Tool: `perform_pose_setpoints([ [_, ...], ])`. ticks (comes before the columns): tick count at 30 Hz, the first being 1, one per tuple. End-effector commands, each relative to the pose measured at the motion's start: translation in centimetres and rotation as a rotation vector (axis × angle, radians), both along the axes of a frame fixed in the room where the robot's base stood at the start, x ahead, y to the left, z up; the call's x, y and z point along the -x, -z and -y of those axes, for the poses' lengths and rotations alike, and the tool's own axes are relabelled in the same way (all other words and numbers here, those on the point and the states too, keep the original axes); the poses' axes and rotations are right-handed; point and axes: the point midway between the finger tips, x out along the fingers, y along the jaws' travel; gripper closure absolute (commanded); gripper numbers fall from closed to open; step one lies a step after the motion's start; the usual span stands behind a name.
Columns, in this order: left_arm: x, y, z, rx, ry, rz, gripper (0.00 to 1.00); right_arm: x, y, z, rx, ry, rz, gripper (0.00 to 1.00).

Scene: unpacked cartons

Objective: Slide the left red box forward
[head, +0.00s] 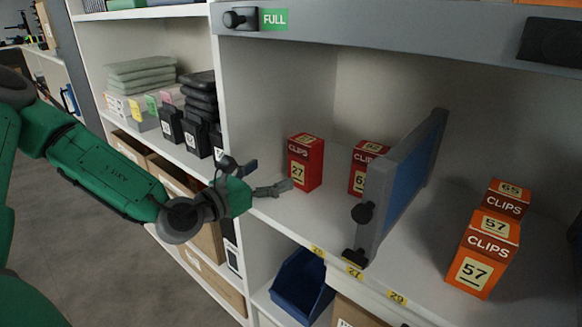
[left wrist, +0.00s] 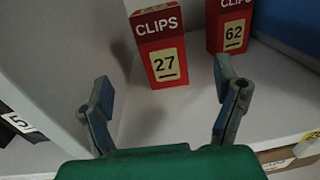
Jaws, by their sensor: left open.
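The left red box (head: 306,163), marked CLIPS 27, stands upright on the white shelf, left of the blue divider. It also shows in the left wrist view (left wrist: 158,45), just beyond the fingertips. A second red box (head: 365,168), marked 62 in the left wrist view (left wrist: 231,30), stands behind and to its right, partly hidden by the divider in the head view. My left gripper (head: 270,188) is at the shelf's front left, before the left red box. In the left wrist view (left wrist: 163,92) its fingers are spread, empty and apart from both boxes. My right gripper is not in view.
The grey-framed blue divider (head: 407,185) splits the shelf. Two orange CLIPS boxes (head: 482,254) stand right of it. A white side wall (head: 232,125) bounds the left. A blue bin (head: 301,287) sits below. Bare shelf lies in front of the red boxes.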

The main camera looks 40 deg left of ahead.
Motion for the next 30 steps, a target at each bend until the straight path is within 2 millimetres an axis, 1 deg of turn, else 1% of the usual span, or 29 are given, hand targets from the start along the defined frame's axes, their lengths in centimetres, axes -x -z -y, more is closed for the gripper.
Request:
perform_pose_setpoints([
  [1, -0.9, 0.5, 0.2, -0.004, 0.003, 0.002, 0.17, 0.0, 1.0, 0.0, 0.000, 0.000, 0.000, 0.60],
  [6, -4.3, 0.6, 0.6, -0.003, 0.002, 0.002, 0.17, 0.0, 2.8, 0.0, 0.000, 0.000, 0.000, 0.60],
  [12, -8.1, 0.6, 0.9, 0.000, 0.001, 0.002, 0.17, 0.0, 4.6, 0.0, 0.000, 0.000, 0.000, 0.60],
  [15, -9.6, 0.5, 1.1, 0.002, 0.000, 0.002, 0.17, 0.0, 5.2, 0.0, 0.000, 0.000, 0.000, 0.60],
  [18, -10.7, 0.4, 1.3, 0.001, 0.001, 0.001, 0.17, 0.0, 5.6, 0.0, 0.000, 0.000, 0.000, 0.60],
  [21, -11.3, 0.2, 1.5, 0.002, 0.000, 0.002, 0.17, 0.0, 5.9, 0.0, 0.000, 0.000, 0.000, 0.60],
  [30, -11.7, 0.0, 1.5, 0.003, 0.001, 0.001, 0.17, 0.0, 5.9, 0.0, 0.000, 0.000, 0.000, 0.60],
])
